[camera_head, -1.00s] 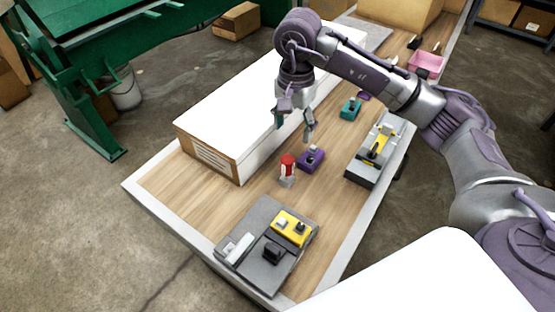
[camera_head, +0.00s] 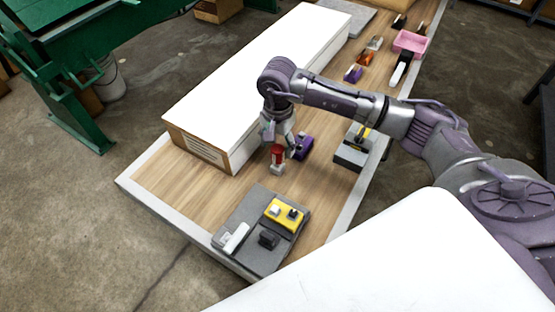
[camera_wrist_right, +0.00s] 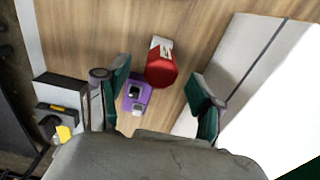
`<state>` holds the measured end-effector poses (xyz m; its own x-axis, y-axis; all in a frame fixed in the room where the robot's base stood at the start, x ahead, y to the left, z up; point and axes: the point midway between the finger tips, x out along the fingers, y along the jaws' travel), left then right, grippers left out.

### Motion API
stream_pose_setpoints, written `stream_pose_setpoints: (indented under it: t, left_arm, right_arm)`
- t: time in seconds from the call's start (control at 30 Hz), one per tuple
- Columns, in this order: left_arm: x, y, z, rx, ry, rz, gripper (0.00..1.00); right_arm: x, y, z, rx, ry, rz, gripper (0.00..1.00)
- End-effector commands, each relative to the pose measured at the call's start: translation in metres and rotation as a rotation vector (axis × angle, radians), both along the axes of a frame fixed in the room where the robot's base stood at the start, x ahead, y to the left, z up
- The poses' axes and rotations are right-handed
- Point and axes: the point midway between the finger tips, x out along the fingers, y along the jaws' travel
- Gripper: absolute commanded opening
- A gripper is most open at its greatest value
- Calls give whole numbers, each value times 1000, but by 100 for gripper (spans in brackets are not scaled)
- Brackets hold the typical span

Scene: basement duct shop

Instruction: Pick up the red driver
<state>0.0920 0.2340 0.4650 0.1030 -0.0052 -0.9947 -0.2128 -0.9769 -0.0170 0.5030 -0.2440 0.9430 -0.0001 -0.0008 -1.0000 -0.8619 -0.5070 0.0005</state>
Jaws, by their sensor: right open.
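The red driver (camera_head: 278,155) stands on the wooden bench top, with a light grey part at its foot. It also shows in the right wrist view (camera_wrist_right: 161,72) as a red round body with a pale patch. My right gripper (camera_head: 281,147) is open just above and around the red driver. In the right wrist view its green-tipped fingers (camera_wrist_right: 159,74) are on either side of the driver, with gaps visible; I see no contact. My left gripper is not in view.
A purple tool (camera_head: 304,147) stands close beside the driver. A long white-topped box (camera_head: 270,75) lies along the left. A grey tray (camera_head: 250,217) with a yellow piece is at the near end. A grey-and-black fixture (camera_head: 350,155) and pink bin (camera_head: 410,43) are to the right.

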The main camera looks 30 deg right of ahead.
Motion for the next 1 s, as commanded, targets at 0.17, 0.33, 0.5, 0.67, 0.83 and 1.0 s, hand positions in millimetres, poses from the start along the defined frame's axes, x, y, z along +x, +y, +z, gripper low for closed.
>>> stream_pose_setpoints:
  t: [0.17,0.33,0.5,0.67,0.83,1.0]
  left_arm:
    - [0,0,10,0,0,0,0]
    - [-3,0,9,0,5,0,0]
    - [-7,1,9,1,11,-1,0]
    - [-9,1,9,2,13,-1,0]
    - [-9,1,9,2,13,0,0]
    - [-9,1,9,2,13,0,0]
  right_arm:
    - [0,0,-20,0,1,0,67]
    - [1,0,-24,1,-1,0,67]
    - [1,0,-24,1,-1,0,55]
    - [1,0,-24,1,-1,0,28]
    - [1,0,-24,1,-1,0,0]
    - [1,0,-23,1,-2,0,0]
